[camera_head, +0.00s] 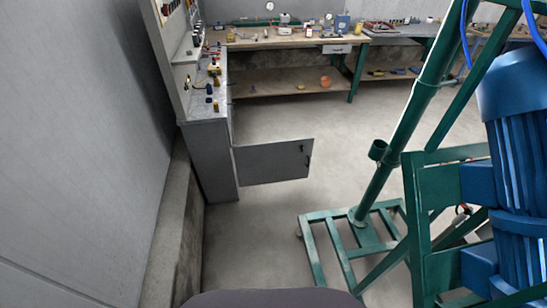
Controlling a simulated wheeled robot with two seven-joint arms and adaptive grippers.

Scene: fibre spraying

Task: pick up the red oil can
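I cannot make out a red oil can for certain. A small reddish item (309,32) stands on the far workbench, too small to identify. A round orange thing (326,82) lies on that bench's lower shelf. Neither of my grippers is in view. The dark rounded shape at the bottom edge seems to be part of my own body.
The far wooden workbench (270,43) holds several small items. A grey cabinet (205,160) with its door (273,162) swung open stands at left. A green frame (377,190) and blue machine (520,150) fill the right. Bare floor (260,240) lies between.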

